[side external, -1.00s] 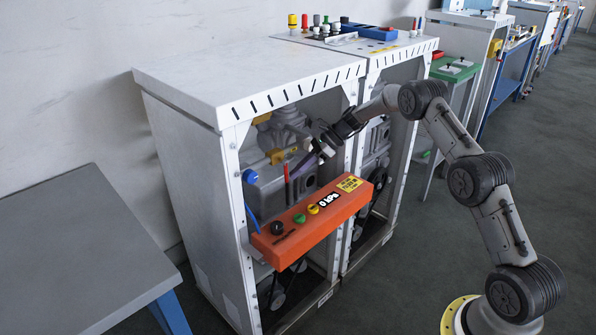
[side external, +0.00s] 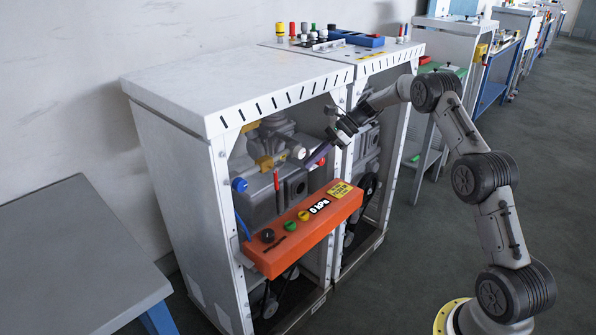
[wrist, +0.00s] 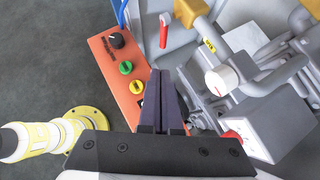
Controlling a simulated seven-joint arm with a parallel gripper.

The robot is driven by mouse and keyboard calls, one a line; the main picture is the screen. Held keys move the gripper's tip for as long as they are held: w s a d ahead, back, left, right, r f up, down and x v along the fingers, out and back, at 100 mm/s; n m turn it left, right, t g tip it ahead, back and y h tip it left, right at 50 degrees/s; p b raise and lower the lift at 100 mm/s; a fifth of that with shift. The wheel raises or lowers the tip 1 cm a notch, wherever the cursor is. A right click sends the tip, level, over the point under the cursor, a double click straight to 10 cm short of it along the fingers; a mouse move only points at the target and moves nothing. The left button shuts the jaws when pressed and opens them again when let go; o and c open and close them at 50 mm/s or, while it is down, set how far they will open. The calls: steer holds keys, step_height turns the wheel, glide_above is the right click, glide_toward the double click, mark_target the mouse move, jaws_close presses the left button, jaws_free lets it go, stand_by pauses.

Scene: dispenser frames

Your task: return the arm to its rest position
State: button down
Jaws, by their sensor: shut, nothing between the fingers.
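My gripper (side external: 318,156) is at the upper part of the cabinet's open front, above the orange control box (side external: 292,250). Its dark purple fingers are shut together with nothing between them. In the wrist view the closed fingers (wrist: 163,85) point up the picture, with the orange box's dark, green and yellow knobs to their left. My arm bends up from its yellow base ring at the right and reaches left to the cabinet. The fingers look clear of the orange box; exact clearance from the machinery behind cannot be told.
The white cabinet (side external: 235,95) holds grey machinery with a red lever (wrist: 163,30) and a white dial (wrist: 221,81). Small coloured parts and a blue tray (side external: 357,39) sit on top at the back. A grey table (side external: 75,260) stands left. Floor around my base is open.

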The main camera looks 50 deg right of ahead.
steer(key=v, duration=0.5)
steer(key=s+a+r+n, duration=0.1)
steer(key=a+r+n, duration=0.2)
steer(key=a+r, duration=0.95)
steer(key=s+a+r+n+h, duration=0.2)
steer(key=s+a+r+n, duration=0.3)
steer(key=s+a+r, duration=0.55)
steer(key=s+a+f+n+h, duration=0.1)
steer(key=s+f+n+h, duration=0.2)
steer(key=s+n, duration=1.05)
steer(key=s+d+f+n+h, duration=0.2)
steer(key=s+d+f+n, duration=0.1)
steer(key=s+f, duration=0.6)
steer(key=shift+s+d+f+h, duration=0.15)
steer(key=shift+s+d+h, duration=0.3)
steer(key=shift+s, duration=1.4)
